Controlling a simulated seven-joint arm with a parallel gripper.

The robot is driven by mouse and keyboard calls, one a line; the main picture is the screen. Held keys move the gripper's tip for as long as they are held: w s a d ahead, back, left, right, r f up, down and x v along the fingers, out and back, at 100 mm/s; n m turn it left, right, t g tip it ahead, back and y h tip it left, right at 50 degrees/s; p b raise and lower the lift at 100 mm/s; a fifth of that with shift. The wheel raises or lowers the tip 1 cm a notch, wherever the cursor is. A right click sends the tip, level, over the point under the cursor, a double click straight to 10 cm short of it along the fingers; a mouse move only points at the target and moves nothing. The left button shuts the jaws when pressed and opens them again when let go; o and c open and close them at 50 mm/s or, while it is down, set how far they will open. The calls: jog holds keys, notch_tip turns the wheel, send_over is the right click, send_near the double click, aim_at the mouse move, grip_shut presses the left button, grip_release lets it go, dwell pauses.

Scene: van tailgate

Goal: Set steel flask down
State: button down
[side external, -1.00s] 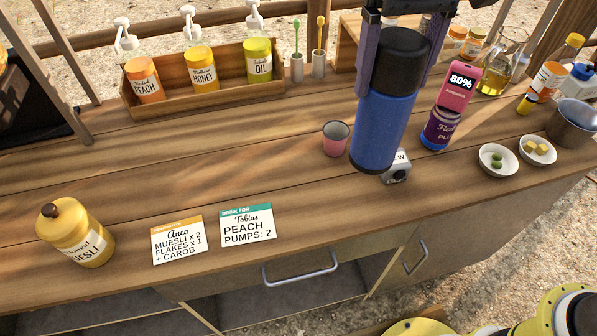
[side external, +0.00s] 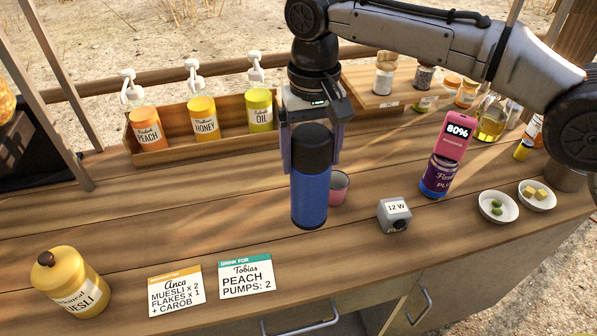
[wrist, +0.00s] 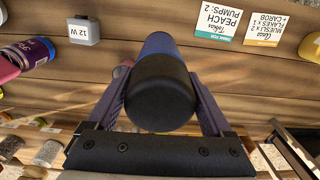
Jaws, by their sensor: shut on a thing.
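The steel flask (side external: 311,195) is blue with a black cap and is upright in the side external view. My gripper (side external: 311,150) is shut on it near the cap, one finger on each side. The flask is in front of a pink cup (side external: 339,186) and partly hides it. I cannot tell for sure whether its base touches the counter. In the wrist view the flask's black cap (wrist: 161,93) fills the middle between the fingers, and its blue body points away.
The wooden counter (side external: 180,225) is clear left of the flask. Two order cards (side external: 245,276) lie in front. A pump-bottle tray (side external: 175,155) is behind.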

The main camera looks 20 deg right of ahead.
aim_at(299, 127)
jog(key=shift+w+a+f, duration=0.4)
jog(key=shift+w+f, duration=0.05)
jog(key=shift+f, duration=0.15)
jog(key=shift+w+a+f, duration=0.35)
jog(key=shift+w+f, duration=0.05)
jog(key=shift+f, duration=0.2)
jog(key=shift+w+a+f, duration=0.1)
jog(key=shift+f, duration=1.65)
grip_release()
jog(key=shift+f, duration=0.15)
notch_tip(299, 127, up, 8)
jog(key=shift+f, duration=0.15)
